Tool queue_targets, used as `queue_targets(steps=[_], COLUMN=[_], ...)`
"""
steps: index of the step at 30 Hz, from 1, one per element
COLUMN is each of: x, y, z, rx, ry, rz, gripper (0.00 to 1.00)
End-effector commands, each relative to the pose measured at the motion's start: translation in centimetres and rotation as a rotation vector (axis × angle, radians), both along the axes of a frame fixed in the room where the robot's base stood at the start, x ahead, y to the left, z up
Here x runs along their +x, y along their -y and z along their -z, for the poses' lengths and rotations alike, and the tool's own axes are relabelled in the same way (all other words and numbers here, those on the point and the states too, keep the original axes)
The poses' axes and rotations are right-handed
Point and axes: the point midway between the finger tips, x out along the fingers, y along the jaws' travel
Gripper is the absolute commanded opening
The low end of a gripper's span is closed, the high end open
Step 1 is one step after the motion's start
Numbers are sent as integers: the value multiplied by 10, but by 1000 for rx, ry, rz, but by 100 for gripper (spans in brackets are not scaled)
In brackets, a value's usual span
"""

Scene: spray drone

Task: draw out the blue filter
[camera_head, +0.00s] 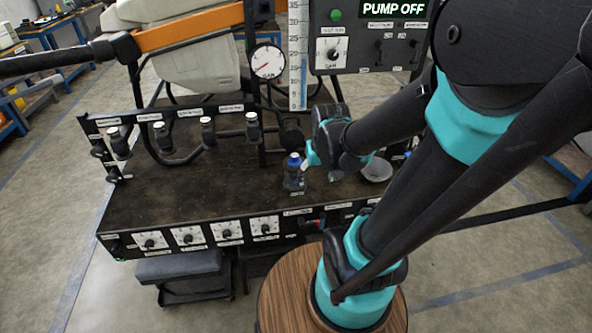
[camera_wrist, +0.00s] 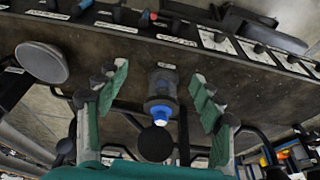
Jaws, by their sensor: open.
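The blue filter (camera_head: 293,161) stands upright in a dark, partly clear housing (camera_head: 294,181) on the dark bench top. In the wrist view its blue part (camera_wrist: 161,111) shows at the near end of the housing (camera_wrist: 162,85), centred in the picture. My gripper (camera_head: 310,157) is just right of the filter in the head view. In the wrist view my gripper (camera_wrist: 160,78) is open, with one green-padded finger on each side of the housing. Clear gaps show on both sides, and neither finger appears to touch it. The far finger is mostly hidden in the head view.
A round grey dish (camera_head: 376,170) stands to the right, behind my arm. Dials (camera_head: 227,231) line the bench's front edge. A pump panel (camera_head: 370,35) rises behind. The bench left of the filter is clear.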

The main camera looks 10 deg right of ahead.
Motion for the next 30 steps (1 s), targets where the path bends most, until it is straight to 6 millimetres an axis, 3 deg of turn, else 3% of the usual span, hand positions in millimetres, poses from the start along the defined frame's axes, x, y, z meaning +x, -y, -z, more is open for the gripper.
queue_targets(steps=[3, 9, 15, 21, 30], x=[47, 116, 160, 174, 174], y=[-7, -20, -31, -35, -35], z=[-18, -35, -40, -41, -41], rx=[1, -1, -5, -8, -8], ry=[-68, -184, -262, -291, -293], rz=[-3, -3, -3, -2, -2], gripper=[67, 67, 67, 67, 67])
